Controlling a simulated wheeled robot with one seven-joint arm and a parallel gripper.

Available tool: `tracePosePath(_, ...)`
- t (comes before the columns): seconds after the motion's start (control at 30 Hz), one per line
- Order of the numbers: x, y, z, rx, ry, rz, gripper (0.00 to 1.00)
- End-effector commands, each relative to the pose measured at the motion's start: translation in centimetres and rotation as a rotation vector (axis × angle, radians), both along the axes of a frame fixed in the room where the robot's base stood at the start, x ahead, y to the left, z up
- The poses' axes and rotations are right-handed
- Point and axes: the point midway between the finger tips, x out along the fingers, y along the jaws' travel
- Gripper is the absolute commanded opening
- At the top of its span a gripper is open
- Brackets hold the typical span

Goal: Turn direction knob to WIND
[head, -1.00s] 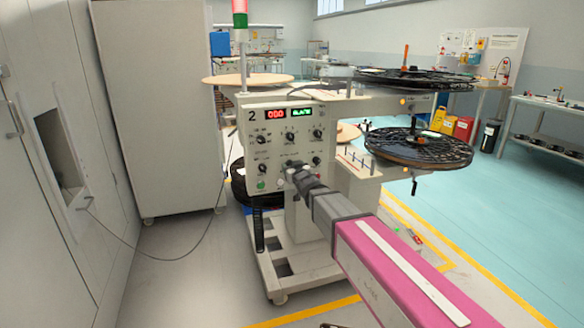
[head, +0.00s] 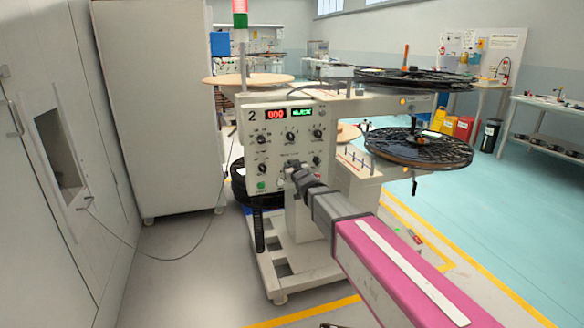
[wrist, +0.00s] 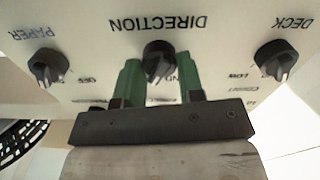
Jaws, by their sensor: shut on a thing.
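The direction knob (wrist: 159,60) is a dark round knob under the upside-down label DIRECTION in the wrist view. My gripper (wrist: 158,80) has one green finger on each side of it and is shut on it. A pale mark shows on the knob's lower part. In the head view my gripper (head: 288,167) is against the lower front panel (head: 290,150) of station 2, and hides the knob.
The paper knob (wrist: 47,66) and deck knob (wrist: 274,59) flank the fingers, clear of them. Black reels (head: 418,148) hang at the station's right. A grey cabinet (head: 155,110) stands at the left. Open floor (head: 500,240) lies at the right.

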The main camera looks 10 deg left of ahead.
Motion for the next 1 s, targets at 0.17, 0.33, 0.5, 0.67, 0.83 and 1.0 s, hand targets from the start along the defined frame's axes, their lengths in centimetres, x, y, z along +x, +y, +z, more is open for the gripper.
tracePosePath(0.17,-0.05,0.04,-0.02,-0.099,-0.061,0.000,0.12)
tracePosePath(0.33,-0.08,0.09,-0.05,-0.228,-0.140,0.000,0.12)
tracePosePath(0.5,-0.11,0.14,-0.08,-0.366,-0.224,0.001,0.12)
tracePosePath(0.67,-0.14,0.17,-0.10,-0.494,-0.302,0.001,0.12)
tracePosePath(0.83,-0.16,0.20,-0.14,-0.617,-0.378,0.001,0.12)
tracePosePath(1.0,-0.18,0.22,-0.18,-0.717,-0.439,0.001,0.12)
